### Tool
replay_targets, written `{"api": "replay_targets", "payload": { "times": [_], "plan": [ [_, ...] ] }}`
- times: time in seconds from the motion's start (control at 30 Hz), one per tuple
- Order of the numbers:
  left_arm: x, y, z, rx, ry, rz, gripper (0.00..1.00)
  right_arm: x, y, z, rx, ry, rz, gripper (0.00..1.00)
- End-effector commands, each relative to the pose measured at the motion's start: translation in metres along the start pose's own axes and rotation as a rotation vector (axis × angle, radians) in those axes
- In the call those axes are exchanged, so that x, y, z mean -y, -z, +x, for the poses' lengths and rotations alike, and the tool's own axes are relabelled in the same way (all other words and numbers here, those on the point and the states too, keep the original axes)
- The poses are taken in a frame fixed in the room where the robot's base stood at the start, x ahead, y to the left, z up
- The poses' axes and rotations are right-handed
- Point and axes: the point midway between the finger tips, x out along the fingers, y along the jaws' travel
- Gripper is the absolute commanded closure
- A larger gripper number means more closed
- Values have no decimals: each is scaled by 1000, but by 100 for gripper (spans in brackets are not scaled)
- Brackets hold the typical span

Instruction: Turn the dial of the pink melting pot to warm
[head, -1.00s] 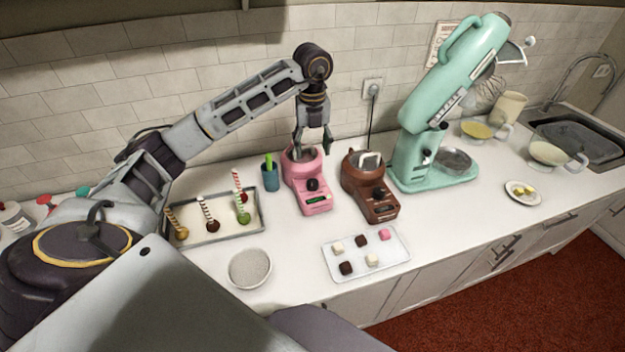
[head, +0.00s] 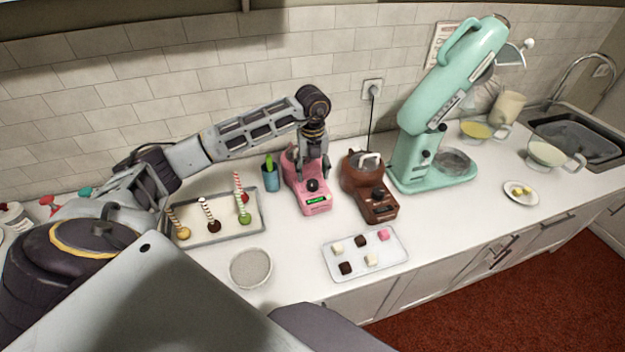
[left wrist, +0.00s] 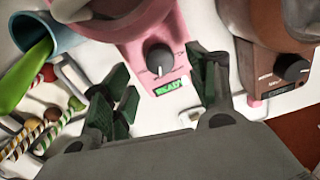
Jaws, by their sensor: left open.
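The pink melting pot (head: 316,199) stands on the counter between a blue cup and the brown pot. Its dark round dial (head: 312,185) is on the front, above a lit green display (head: 316,201). In the left wrist view the dial (left wrist: 159,59) has a pale pointer mark, and the display (left wrist: 168,88) appears to read READY. My left gripper (head: 312,178) is open, with its fingers pointing down around the dial area. In the left wrist view its two dark green-padded fingers stand apart on either side of the pot's front. Contact with the dial cannot be made out.
The brown pot (head: 377,206) stands close on the right, the blue cup (head: 271,180) close on the left. A cake-pop tray (head: 190,238), a bowl (head: 250,268) and a sweets tray (head: 345,272) lie nearer the front. A mint mixer (head: 424,150) stands farther right.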

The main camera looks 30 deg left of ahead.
Motion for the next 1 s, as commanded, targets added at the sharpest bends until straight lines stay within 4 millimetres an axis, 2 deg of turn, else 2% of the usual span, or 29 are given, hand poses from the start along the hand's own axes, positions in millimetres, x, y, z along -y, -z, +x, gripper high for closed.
{"api": "replay_targets", "payload": {
  "times": [0.2, 0.4, 0.8, 0.87, 1.0],
  "plan": [
    [0, 0, 27, -1, -1, -1, 42, 1, 1, -6, -1, 1, 0, 100],
    [0, 0, 43, -1, 0, 0, 42, 1, 1, -8, -1, 2, 0, 100],
    [0, 0, 48, 0, 0, 1, 42, 2, 1, -9, -1, 2, 0, 100],
    [0, 0, 48, 0, 0, 0, 47, 2, 1, -9, -1, 2, 0, 100],
    [0, 0, 48, 0, 0, 0, 65, 1, 1, -9, 0, 2, 0, 100]
  ]
}}
